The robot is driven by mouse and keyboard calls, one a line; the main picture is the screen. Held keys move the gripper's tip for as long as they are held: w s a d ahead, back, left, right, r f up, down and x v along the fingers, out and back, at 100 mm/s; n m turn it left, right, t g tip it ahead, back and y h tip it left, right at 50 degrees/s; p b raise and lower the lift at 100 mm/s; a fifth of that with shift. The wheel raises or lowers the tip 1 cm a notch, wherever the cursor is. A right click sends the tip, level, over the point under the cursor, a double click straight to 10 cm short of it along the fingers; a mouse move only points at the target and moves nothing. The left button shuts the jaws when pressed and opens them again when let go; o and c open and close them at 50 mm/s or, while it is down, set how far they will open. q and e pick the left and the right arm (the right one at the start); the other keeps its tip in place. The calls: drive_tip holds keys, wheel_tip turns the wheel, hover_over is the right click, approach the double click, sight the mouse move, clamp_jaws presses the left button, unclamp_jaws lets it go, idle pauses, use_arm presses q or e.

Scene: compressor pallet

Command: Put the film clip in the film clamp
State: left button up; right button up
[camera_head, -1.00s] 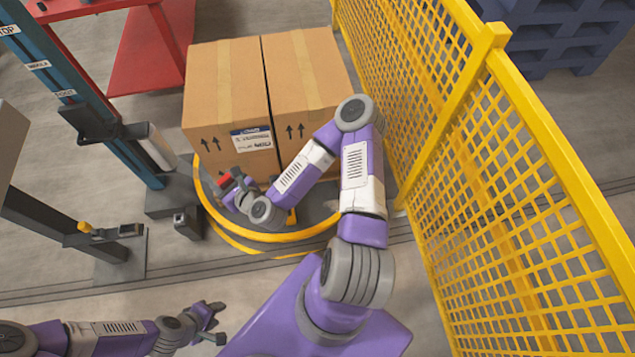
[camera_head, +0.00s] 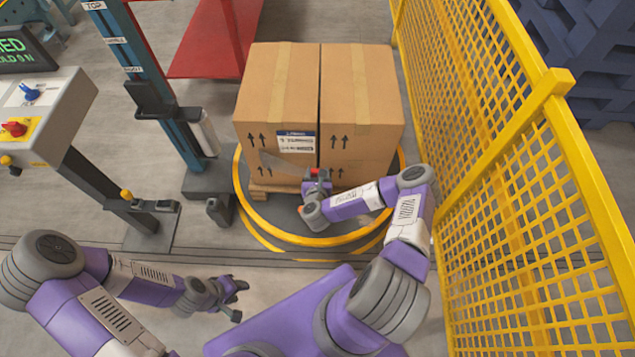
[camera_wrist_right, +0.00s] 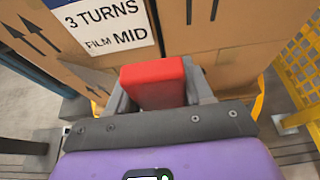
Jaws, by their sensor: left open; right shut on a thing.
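My right gripper (camera_head: 318,182) is shut on a small red block, which I take as the film clip (camera_head: 316,173). It holds the clip low in front of the cartons. In the right wrist view the red clip (camera_wrist_right: 154,84) sits between the two grey fingers (camera_wrist_right: 158,92), close to the box face. A grey strip (camera_head: 284,165), perhaps film, runs from the clip up and left across the carton. My left gripper (camera_head: 236,299) is open and empty over bare floor. I cannot tell for sure which part is the film clamp.
Tall cartons (camera_head: 278,95) stand on a wooden pallet (camera_head: 264,188) inside a yellow-ringed turntable (camera_head: 312,240). A yellow mesh fence (camera_head: 490,180) stands close on the right. A blue mast (camera_head: 150,90), a post with a bracket (camera_head: 155,206) and a control box (camera_head: 38,115) are on the left.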

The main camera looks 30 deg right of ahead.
wheel_tip(320, 180, down, 4)
drive_tip(key=shift+f+b, duration=0.15)
drive_tip(key=shift+b, duration=0.55)
